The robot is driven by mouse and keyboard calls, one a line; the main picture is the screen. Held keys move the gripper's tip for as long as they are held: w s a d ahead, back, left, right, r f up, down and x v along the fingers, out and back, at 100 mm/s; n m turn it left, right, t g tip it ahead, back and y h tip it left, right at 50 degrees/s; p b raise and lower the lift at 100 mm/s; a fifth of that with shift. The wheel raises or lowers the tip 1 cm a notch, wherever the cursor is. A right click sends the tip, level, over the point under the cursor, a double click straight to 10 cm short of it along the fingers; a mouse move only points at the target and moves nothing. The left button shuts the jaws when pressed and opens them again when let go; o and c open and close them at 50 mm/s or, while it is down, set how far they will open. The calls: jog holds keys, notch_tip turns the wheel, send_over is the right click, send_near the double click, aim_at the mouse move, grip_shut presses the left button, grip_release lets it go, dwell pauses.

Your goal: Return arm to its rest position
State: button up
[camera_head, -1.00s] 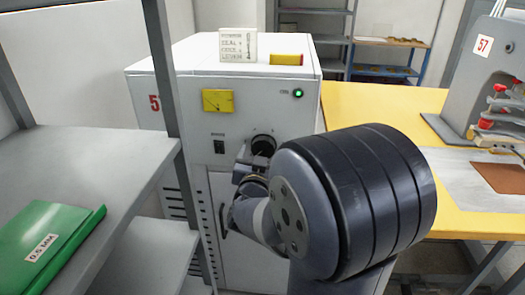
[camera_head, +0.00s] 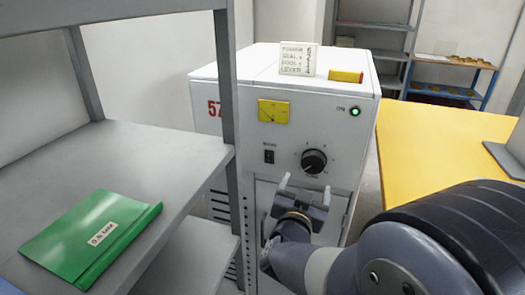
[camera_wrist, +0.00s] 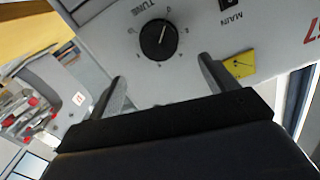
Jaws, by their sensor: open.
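My gripper (camera_head: 304,189) is open and empty in front of the white cabinet (camera_head: 225,92), a little below its black tuning knob (camera_head: 314,161). In the wrist view the two fingers (camera_wrist: 160,84) stand wide apart, with the knob (camera_wrist: 158,40) showing beyond them and nothing between them. A gap shows between the fingertips and the knob, though its depth is hard to judge. My arm reaches in from the lower right of the head view.
A grey shelf (camera_head: 140,150) with a green folder (camera_head: 92,236) and an upright post stands left. A yellow table (camera_head: 425,150) is at right. A green lamp (camera_head: 355,112) is lit.

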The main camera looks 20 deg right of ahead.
aim_at(313, 164)
jog(key=b+x, duration=0.1)
jog(key=x, duration=0.9)
jog(key=shift+w+d, duration=0.1)
jog(key=shift+d, duration=0.05)
